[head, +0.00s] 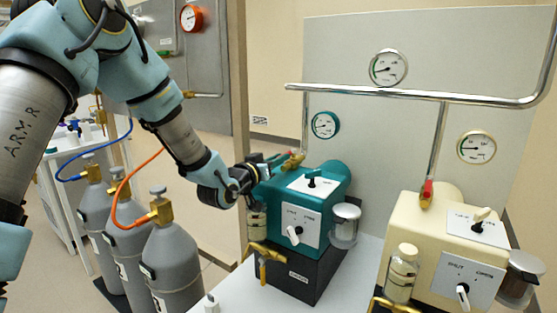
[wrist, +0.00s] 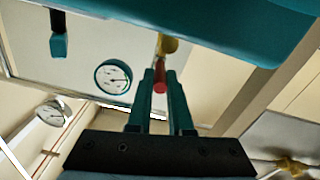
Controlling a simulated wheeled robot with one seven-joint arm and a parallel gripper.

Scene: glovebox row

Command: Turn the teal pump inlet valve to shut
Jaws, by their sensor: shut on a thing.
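The teal pump (head: 335,187) stands on a dark base on the white bench. Its inlet valve (head: 295,158) sits at the foot of a thin metal pipe, behind the pump's top left. In the wrist view the valve's brass body (wrist: 169,45) and red handle (wrist: 160,85) show. My gripper (head: 274,160) reaches in from the left. Its two fingers (wrist: 160,76) are shut on the red handle, one on each side. In the head view the fingers partly hide the handle, and I cannot tell its exact angle to the pipe.
A teal-rimmed gauge (head: 325,125) hangs above the valve. A cream pump (head: 408,225) with its own red-handled valve (head: 427,193) stands to the right. Several grey gas cylinders (head: 175,260) stand left of the bench, below my arm. A brass tap (head: 263,262) is at the pump's front left.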

